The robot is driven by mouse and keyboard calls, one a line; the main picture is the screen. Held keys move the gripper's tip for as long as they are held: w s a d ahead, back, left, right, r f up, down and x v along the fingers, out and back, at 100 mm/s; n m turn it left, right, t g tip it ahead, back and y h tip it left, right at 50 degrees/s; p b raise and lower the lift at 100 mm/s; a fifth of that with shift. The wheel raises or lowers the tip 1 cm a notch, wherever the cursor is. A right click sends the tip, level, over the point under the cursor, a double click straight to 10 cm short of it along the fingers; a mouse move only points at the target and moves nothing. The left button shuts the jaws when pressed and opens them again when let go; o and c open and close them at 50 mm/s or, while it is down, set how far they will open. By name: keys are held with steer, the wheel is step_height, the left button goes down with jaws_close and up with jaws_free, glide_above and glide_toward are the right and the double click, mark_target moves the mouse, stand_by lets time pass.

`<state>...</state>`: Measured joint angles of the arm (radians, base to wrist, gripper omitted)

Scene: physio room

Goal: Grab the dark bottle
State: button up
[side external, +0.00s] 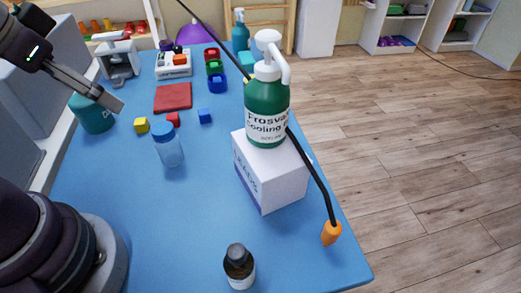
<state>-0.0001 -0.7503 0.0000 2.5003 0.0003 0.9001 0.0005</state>
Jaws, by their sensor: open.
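My gripper (112,103) is at the upper left, above the table's left side and far from the dark bottle. It is open and seen edge-on, so the gap between its fingers is hard to see. Nothing shows in it.
A green pump bottle (266,110) stands on a white box (270,178), behind the dark bottle. A black rod with an orange tip (331,233) leans near it. A blue bottle (168,147), small blocks and a red mat (173,97) lie farther back.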

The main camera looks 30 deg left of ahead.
stand_by(0.5)
steer(key=m+g, duration=0.5)
steer(key=m, duration=1.4)
glide_above(240, 267)
steer(key=w+a, duration=0.2)
step_height(240, 267, down, 8)
steer(key=shift+s+r, duration=0.1)
steer(key=shift+r, duration=0.05)
steer(key=shift+m+g, duration=0.3)
steer(key=shift+m, duration=0.2)
steer(key=f, duration=0.7)
steer(key=s+d+f, duration=0.1)
steer(key=f, duration=0.3)
steer(key=shift+s, duration=0.1)
steer(key=shift+d, duration=0.1)
steer(key=c, duration=1.2)
steer(key=shift+c, duration=0.2)
steer(key=shift+r, duration=0.15)
